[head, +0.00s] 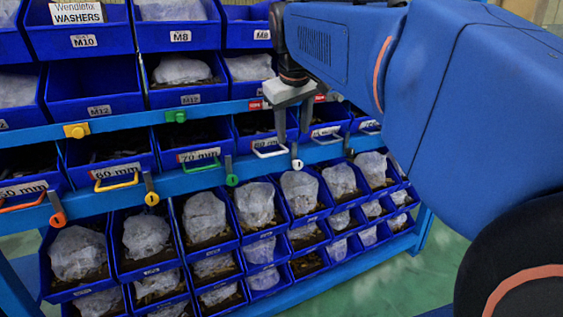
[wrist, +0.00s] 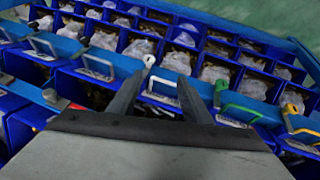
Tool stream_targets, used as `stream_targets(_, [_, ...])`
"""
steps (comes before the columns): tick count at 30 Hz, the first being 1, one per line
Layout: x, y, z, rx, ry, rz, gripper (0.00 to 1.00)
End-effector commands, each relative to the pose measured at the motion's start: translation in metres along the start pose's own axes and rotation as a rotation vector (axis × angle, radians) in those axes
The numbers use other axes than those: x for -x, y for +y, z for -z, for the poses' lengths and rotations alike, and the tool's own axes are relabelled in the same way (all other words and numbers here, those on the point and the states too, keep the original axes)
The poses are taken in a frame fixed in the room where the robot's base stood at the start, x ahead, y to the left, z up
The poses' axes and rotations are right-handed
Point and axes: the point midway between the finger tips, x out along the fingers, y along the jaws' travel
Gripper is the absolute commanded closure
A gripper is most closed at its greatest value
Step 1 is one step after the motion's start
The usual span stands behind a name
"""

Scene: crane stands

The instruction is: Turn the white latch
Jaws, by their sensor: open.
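The white latch (head: 297,163) is a short grey lever with a round white end, hanging down from the blue rail; it also shows in the wrist view (wrist: 149,61). My gripper (head: 293,138) is open and points down at the rail, its fingertips close above the latch in the head view. In the wrist view my gripper (wrist: 160,74) has the white end near its left fingertip, in the gap side. I cannot tell whether a finger touches the latch. The white handle (head: 270,153) is left of the latch.
Green (head: 232,180), yellow (head: 152,198) and orange (head: 58,218) latches hang further left along the rail (head: 195,182), beside matching coloured handles. Blue bins with bagged parts fill the rack above and below. Green floor (head: 440,262) is clear at the right.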

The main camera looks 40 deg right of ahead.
Motion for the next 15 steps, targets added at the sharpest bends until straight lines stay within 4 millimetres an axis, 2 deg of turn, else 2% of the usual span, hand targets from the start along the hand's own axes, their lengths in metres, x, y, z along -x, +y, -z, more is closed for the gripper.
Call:
stream_targets(3, [0.008, 0.019, 0.007, -0.011, -0.008, -0.02, 0.56])
stream_targets(7, [0.008, 0.025, 0.01, -0.014, -0.013, -0.027, 0.56])
stream_targets(11, [-0.004, 0.025, 0.009, -0.013, -0.013, -0.027, 0.56])
stream_targets(15, [-0.025, 0.025, 0.009, -0.013, -0.015, -0.026, 0.56])
